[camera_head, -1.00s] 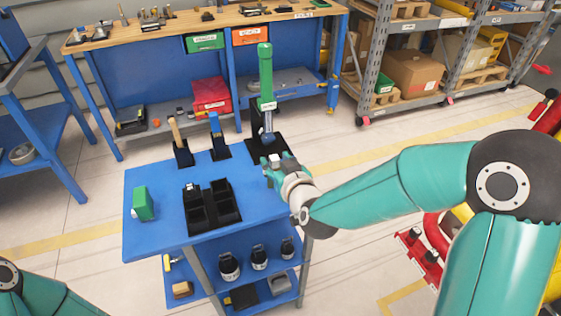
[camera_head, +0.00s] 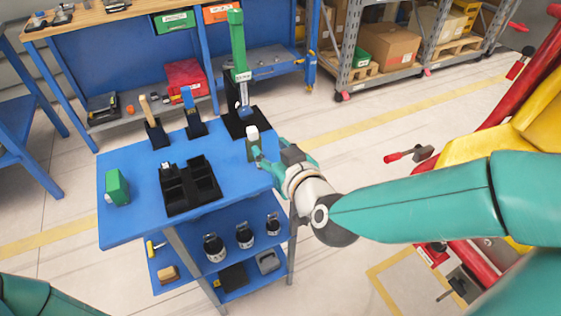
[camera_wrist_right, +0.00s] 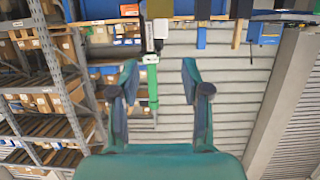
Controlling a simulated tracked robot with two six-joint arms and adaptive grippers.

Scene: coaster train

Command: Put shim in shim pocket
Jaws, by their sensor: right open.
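A small light grey piece (camera_head: 167,165), possibly the shim, shows at the back left of a black tray (camera_head: 190,188) with several pockets on the blue table; I cannot tell which pocket is the shim pocket. My right gripper (camera_head: 269,151) is open at the table's right edge, beside a dark olive block with a white top (camera_head: 252,142). In the right wrist view my gripper (camera_wrist_right: 159,68) has its fingers spread with nothing held between them. The white-topped block (camera_wrist_right: 160,10) shows beyond the fingertips. Only part of my left arm shows; its gripper is out of view.
A tall green tool (camera_head: 238,50) stands in a black base behind the gripper. Wooden and blue handles (camera_head: 188,98) stand in black holders. A green block (camera_head: 117,188) lies at the table's left. The blue tabletop between it and the tray is clear.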

